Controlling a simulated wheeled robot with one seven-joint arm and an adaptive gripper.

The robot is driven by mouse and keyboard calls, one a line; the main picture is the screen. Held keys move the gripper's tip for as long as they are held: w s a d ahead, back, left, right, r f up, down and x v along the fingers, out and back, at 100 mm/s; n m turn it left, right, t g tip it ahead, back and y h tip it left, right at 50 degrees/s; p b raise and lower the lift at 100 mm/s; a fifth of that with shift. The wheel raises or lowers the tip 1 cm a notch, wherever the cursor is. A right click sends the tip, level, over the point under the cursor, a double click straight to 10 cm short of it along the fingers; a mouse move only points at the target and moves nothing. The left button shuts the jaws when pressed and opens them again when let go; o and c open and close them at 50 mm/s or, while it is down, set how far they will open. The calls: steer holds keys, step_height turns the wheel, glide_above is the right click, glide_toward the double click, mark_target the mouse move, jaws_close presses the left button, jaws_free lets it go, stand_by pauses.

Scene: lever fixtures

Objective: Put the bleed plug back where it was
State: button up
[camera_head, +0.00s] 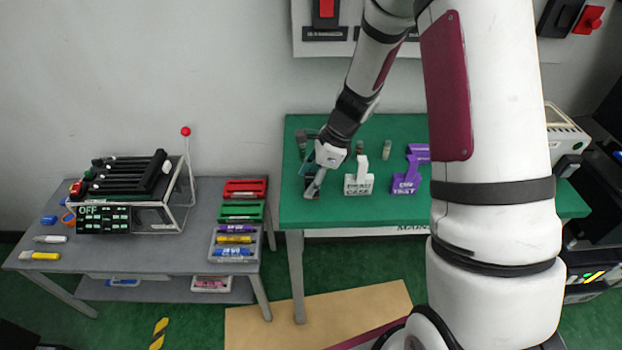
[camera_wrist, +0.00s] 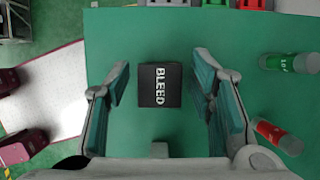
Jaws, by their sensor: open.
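A black block (camera_wrist: 160,87) marked BLEED in white letters sits on the green table top (camera_wrist: 130,30). The frames do not show whether this block is the bleed plug itself or the part it belongs in. My gripper (camera_wrist: 162,75) is open above the block, with one teal-padded finger on each side. A gap shows between the block and each finger, and the gripper holds nothing. In the head view my gripper (camera_head: 314,183) points down at the left end of the green table; there the block is mostly hidden by the fingers.
A white lettered fixture (camera_head: 359,185) and a purple one (camera_head: 405,184) stand to the right of my gripper. A green-labelled vial (camera_wrist: 290,63) and a red-labelled vial (camera_wrist: 277,135) are at the right in the wrist view. A grey table (camera_head: 160,255) stands left.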

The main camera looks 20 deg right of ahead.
steer(key=v, duration=1.2)
steer(key=s+a+r+n+t+h, duration=0.15)
steer(key=s+a+r+n, duration=0.25)
steer(key=s+r+n, duration=0.7)
steer(key=s+r+n+t+h, duration=0.1)
steer(key=s+r+n, duration=0.1)
steer(key=s+n, duration=0.3)
steer(key=s+r+n+t+h, duration=0.1)
steer(key=s+r+n+h, duration=0.1)
steer(key=s+n, duration=0.3)
steer(key=shift+s+r+n, duration=0.3)
steer(key=shift+s+r, duration=0.5)
steer(key=shift+s, duration=0.85)
